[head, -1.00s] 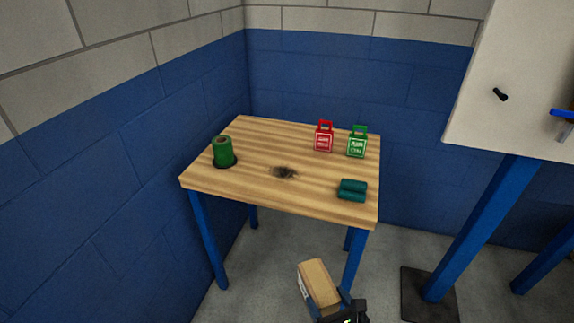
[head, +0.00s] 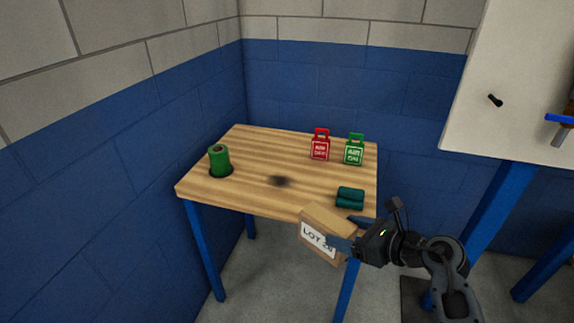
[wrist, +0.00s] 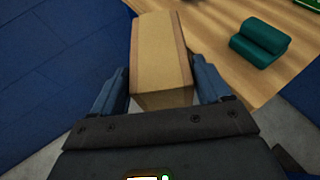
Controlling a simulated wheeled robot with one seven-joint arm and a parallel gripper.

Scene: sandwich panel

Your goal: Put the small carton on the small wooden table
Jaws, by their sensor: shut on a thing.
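The small carton (head: 318,236) is a tan cardboard box with a white label reading "LOT" and partly covered further marks. My gripper (head: 345,233) is shut on it, one finger on each side. In the head view the carton overlaps the front right edge of the small wooden table (head: 240,194). In the wrist view the carton (wrist: 160,50) sits between the two fingers of my gripper (wrist: 160,84), with the table top (wrist: 222,52) beyond it to the right. The table has a striped wood top and blue legs. I cannot tell the exact gap between carton and table.
On the table stand a green roll (head: 219,162) at left, a red tag (head: 320,146) and a green tag (head: 354,150) at the back right, and a dark teal object (head: 350,197) near the front right. The middle and front left are clear. Blue walls (head: 310,85) close the back and left.

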